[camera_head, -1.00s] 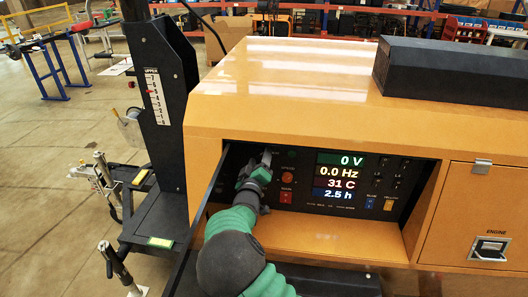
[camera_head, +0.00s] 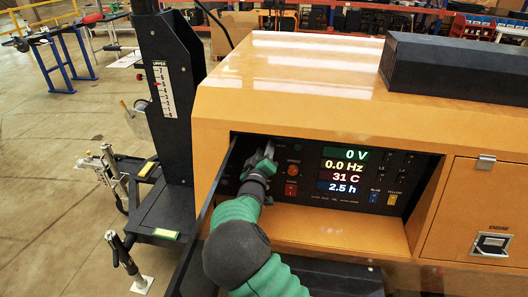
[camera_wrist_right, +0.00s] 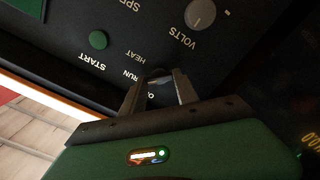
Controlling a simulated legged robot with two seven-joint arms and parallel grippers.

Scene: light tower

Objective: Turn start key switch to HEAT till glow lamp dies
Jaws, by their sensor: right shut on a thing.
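The start key switch (camera_wrist_right: 159,75) sits on the dark control panel, with START, HEAT and RUN printed around it in the right wrist view. My right gripper (camera_wrist_right: 160,84) is shut on it, one finger on each side. The fingers hide much of the key, and I cannot tell its exact setting. In the head view, my right gripper (camera_head: 266,155) reaches into the panel recess at its left end and covers the switch. A round green part (camera_wrist_right: 98,40) is beside START. I cannot clearly pick out the glow lamp. My left gripper is not in view.
The lit display (camera_head: 345,170) reads 0 V, 0.0 Hz, 31 C and 2.5 h. An open dark door (camera_head: 213,195) edges the recess on the left. The VOLTS knob (camera_wrist_right: 201,14) is nearby.

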